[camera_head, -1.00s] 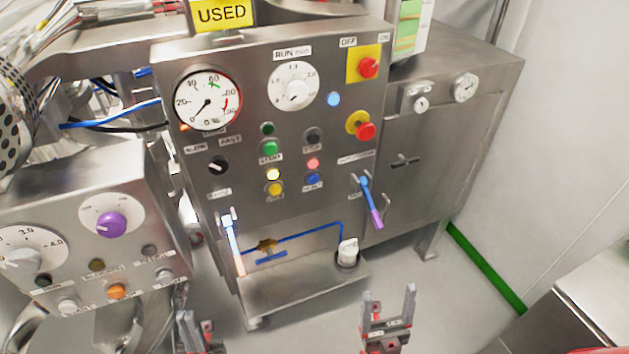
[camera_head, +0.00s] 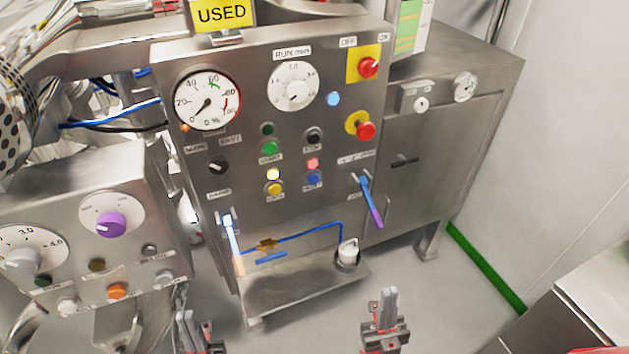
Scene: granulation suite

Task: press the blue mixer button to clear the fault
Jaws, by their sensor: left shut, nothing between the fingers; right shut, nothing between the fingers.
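The mixer panel (camera_head: 230,120) is a steel cabinet face in the middle of the head view. A small dark blue button (camera_head: 313,179) sits low on it, right of a yellow button (camera_head: 274,188) and just below a lit red lamp (camera_head: 312,163). A lit pale blue lamp (camera_head: 333,99) is higher up on the right. My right gripper (camera_head: 387,296) is shut and empty, pointing up, below the panel and apart from it. My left gripper (camera_head: 187,318) is shut and empty at the bottom edge, lower left of the panel, also touching nothing.
Two red knobs on yellow plates, an upper one (camera_head: 368,67) and a lower one (camera_head: 364,129), are at the panel's right. A blue-purple lever (camera_head: 371,203) and a white-blue lever (camera_head: 232,245) stick out below. A second control box (camera_head: 130,215) stands at left.

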